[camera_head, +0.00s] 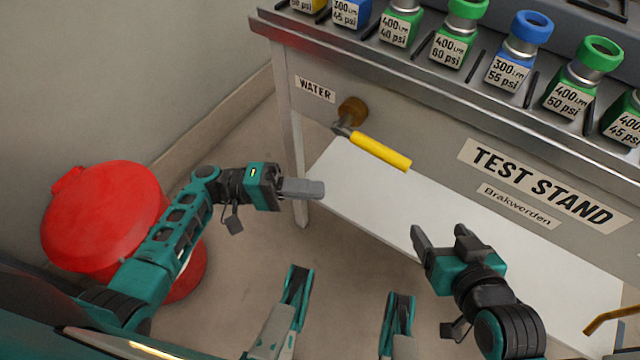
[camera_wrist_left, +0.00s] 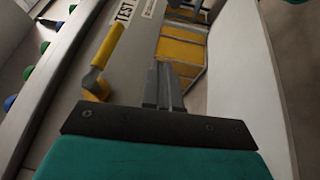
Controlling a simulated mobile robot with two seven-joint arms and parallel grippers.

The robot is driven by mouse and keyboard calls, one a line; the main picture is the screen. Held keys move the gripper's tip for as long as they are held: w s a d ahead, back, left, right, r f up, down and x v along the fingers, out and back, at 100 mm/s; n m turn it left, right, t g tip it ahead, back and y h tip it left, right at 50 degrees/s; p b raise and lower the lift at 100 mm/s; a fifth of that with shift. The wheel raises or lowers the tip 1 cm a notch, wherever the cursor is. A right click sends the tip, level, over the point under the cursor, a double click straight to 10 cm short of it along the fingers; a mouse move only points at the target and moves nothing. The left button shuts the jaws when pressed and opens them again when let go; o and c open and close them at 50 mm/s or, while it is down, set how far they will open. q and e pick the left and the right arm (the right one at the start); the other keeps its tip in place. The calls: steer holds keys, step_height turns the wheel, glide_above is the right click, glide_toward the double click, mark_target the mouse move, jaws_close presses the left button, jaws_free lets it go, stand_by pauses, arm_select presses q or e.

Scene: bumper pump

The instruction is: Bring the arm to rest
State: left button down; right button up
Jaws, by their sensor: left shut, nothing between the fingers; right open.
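My left gripper (camera_head: 303,188) is shut and empty in the head view. It is left of and below the yellow-handled valve (camera_head: 380,152) on the front of the test stand, apart from it. Its shut fingers also show in the left wrist view (camera_wrist_left: 163,86), with the yellow handle (camera_wrist_left: 107,46) to their left. My right gripper (camera_head: 438,232) is open and empty, in front of the white lower shelf. Its fingers point up toward the stand.
The test stand (camera_head: 440,125) carries several green and blue labelled nozzles (camera_head: 510,60) on top. A white shelf (camera_head: 350,195) lies below its panel. A red drum (camera_head: 105,215) stands on the left beside my left arm. The floor between the grippers is clear.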

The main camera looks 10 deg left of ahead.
steer(key=shift+s+f, duration=0.15)
steer(key=shift+s, duration=0.05)
stand_by(0.3)
